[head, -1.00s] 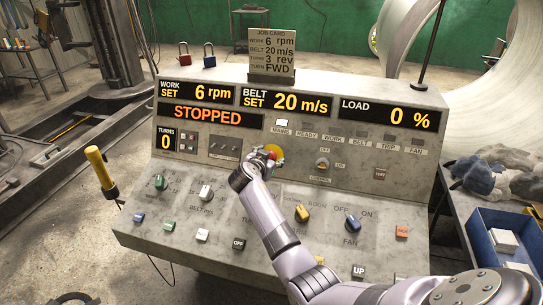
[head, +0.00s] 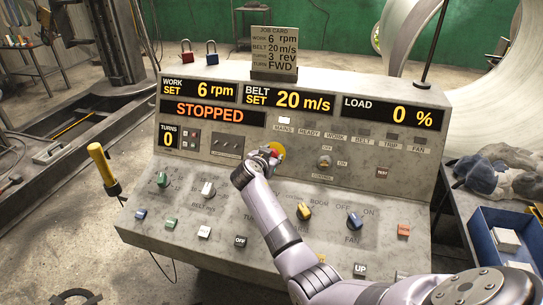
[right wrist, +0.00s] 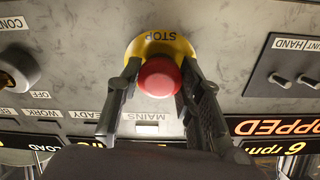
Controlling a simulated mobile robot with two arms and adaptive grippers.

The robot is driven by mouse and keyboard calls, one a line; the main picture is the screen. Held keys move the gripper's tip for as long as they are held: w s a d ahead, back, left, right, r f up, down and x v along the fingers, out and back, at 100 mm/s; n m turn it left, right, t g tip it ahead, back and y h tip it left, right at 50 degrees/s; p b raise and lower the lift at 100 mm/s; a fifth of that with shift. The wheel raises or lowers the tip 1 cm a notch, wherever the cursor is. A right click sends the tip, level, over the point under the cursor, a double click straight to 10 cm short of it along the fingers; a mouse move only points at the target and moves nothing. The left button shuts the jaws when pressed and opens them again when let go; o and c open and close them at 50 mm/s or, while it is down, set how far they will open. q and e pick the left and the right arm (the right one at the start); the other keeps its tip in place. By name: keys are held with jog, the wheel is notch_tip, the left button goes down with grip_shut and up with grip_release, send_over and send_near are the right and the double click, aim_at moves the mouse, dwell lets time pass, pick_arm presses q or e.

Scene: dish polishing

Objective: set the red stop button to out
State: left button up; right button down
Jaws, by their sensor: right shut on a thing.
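The red stop button (right wrist: 160,76) sits on a yellow round plate (right wrist: 161,45) marked STOP, on the upright face of the grey control console (head: 350,160). In the right wrist view the two dark fingers of my right gripper (right wrist: 158,85) stand on either side of the red cap, closed on it. In the head view my right gripper (head: 266,157) covers much of the button, and part of the yellow plate shows (head: 278,149). How far the button stands out is hard to tell. The display (head: 208,113) reads STOPPED. My left gripper does not show.
A control knob (head: 324,162) is right of the button, and a job card (head: 274,50) stands on top. Several knobs and push buttons cover the lower panel, with my right arm across it. Two padlocks (head: 211,53) stand on the console top. A blue crate (head: 490,240) is at right.

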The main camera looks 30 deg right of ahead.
jog(key=shift+a, duration=0.1)
jog(key=shift+s+a+r+b, duration=0.25)
jog(key=shift+s+a+b, duration=0.1)
dwell(0.3)
jog(key=c, duration=1.5)
grip_release()
jog(key=o, duration=0.3)
jog(key=shift+s+a+r, duration=0.1)
jog(key=shift+r, duration=0.05)
jog(key=shift+o, duration=0.6)
